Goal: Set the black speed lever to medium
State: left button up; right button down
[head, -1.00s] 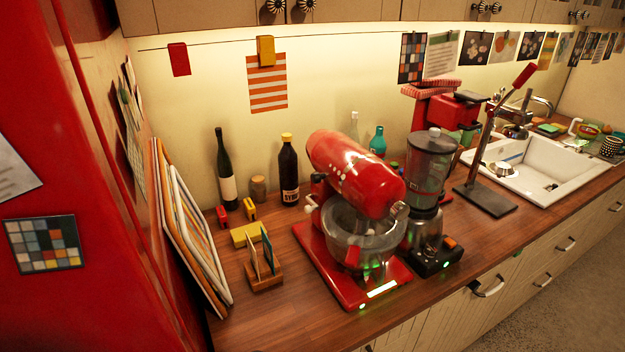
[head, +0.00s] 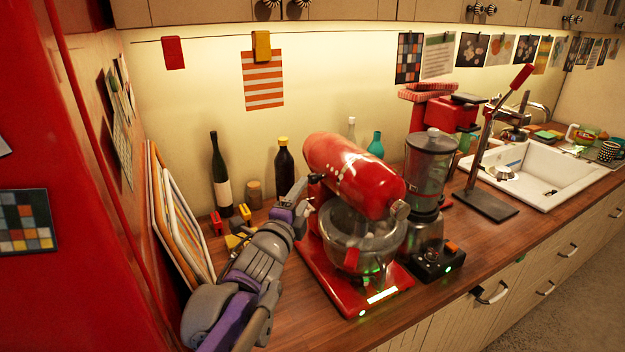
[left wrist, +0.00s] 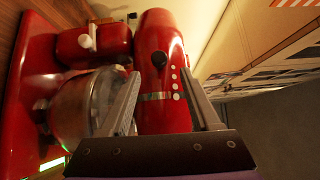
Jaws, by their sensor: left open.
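The red stand mixer (head: 350,165) stands on the wooden counter with a clear bowl under its head. Its black speed lever (head: 316,178) shows as a dark knob on the left side of the head. In the left wrist view the black lever knob (left wrist: 159,59) sits on the red head, beside a row of white dots. My left gripper (head: 301,191) is at the mixer's left side, close to the lever. In the left wrist view the gripper (left wrist: 160,75) is open, its fingers straddling the line to the knob; contact cannot be told. My right gripper is not in view.
A blender (head: 428,190) stands close right of the mixer. A dark wine bottle (head: 220,175) and a yellow-capped bottle (head: 284,170) stand behind my left arm. Trays (head: 180,220) lean at the left. A white knob (left wrist: 85,41) protrudes from the mixer's red stand.

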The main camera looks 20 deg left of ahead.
aim_at(311, 181)
pick_arm(q)
jog(key=w, duration=0.8)
jog(key=shift+w+d+p, duration=0.1)
jog(key=shift+w+p, duration=0.25)
jog(key=shift+p, duration=0.05)
grip_shut()
dwell(0.9)
